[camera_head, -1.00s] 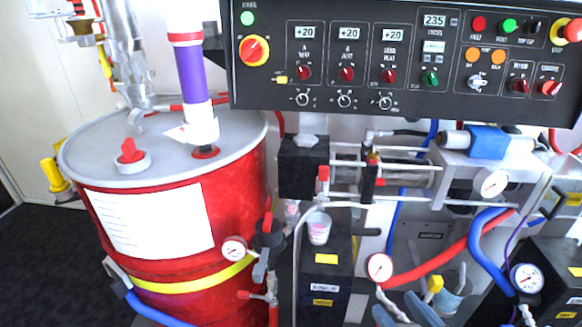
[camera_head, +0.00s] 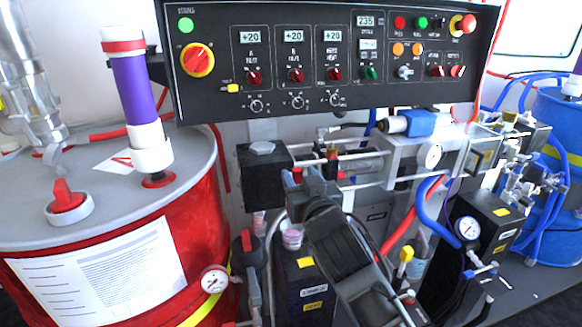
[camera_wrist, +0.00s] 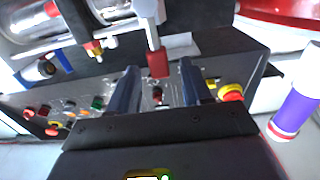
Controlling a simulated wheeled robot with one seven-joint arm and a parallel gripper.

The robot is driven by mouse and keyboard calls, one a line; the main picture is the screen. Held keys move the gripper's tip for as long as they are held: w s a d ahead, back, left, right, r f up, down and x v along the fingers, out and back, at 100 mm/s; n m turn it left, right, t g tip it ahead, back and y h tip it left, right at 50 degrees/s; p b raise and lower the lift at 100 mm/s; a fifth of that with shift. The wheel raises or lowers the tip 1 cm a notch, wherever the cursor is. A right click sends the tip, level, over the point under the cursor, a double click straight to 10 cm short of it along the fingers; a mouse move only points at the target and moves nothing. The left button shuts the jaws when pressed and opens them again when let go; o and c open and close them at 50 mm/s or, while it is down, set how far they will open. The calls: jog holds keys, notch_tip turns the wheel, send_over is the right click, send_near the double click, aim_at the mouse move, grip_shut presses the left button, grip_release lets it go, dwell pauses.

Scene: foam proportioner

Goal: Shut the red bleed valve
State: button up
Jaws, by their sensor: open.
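The bleed valve's red handle (camera_wrist: 158,64) hangs on a pale grey stem and shows between my two fingers in the wrist view. My gripper (camera_wrist: 160,72) is open around it, one finger on each side; I cannot tell whether either finger touches it. In the head view, my gripper (camera_head: 309,177) is at the front of the pump, just right of the black block (camera_head: 262,170). It hides most of the valve there. A small cup (camera_head: 292,237) stands below, on the dark box.
A black control panel (camera_head: 215,95) overhangs the pump. A red drum (camera_head: 195,225) with a purple-banded tube (camera_head: 135,90) stands at left, a gauge (camera_head: 214,279) near it. Hoses, another gauge (camera_head: 467,228) and a blue drum (camera_head: 560,110) are at right.

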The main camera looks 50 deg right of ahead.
aim_at(298, 175)
jog(key=shift+p+x, duration=0.3)
jog(key=shift+x, duration=1.95)
grip_shut()
